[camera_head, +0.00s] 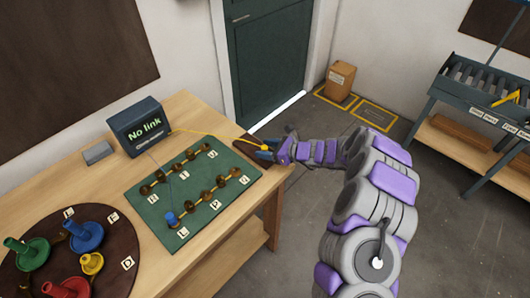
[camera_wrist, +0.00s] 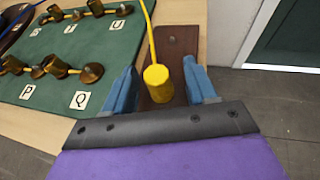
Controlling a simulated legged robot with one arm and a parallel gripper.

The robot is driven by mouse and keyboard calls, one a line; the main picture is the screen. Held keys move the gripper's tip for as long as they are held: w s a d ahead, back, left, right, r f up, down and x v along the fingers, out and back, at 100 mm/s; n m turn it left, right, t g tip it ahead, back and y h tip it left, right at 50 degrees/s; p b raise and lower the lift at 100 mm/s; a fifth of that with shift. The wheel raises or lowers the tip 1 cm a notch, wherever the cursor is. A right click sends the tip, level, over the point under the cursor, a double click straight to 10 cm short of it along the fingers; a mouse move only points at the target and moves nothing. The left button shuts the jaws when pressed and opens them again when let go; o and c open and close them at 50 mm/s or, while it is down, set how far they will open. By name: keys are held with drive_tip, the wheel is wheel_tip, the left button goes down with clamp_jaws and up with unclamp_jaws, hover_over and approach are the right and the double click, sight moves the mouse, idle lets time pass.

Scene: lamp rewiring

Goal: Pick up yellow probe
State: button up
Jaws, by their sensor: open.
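The yellow probe (camera_wrist: 157,84) is a short yellow cylinder with a yellow cable at its far end. In the wrist view it sits between the blue fingers of my gripper (camera_wrist: 160,86), with gaps showing on both sides. The fingers are open and not closed on it. A brown strip (camera_wrist: 178,45) lies beneath or behind the probe. In the head view my gripper (camera_head: 265,152) is at the table's right edge, beside the green board, and partly covers the strip. The yellow cable (camera_head: 210,134) runs left to the dark "No link" tester (camera_head: 136,126).
The green board (camera_head: 150,205) carries brass terminals, letter tags and a blue probe (camera_head: 171,218). A round dark tray (camera_head: 125,245) with coloured pieces is at lower left. A grey block (camera_head: 97,153) lies by the tester. A rack (camera_head: 480,85) stands at right; floor between is open.

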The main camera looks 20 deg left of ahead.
sight(259, 149)
drive_tip(key=shift+x, duration=1.15)
drive_tip(key=shift+s+a+f, duration=0.1)
drive_tip(key=shift+a+f, duration=0.1)
drive_tip(key=shift+a, duration=0.25)
drive_tip(key=shift+c, duration=0.4)
drive_tip(key=shift+d+r, duration=0.15)
drive_tip(key=shift+d, duration=0.25)
drive_tip(key=c, duration=0.8)
drive_tip(key=shift+a, duration=0.2)
drive_tip(key=shift+c, duration=0.9)
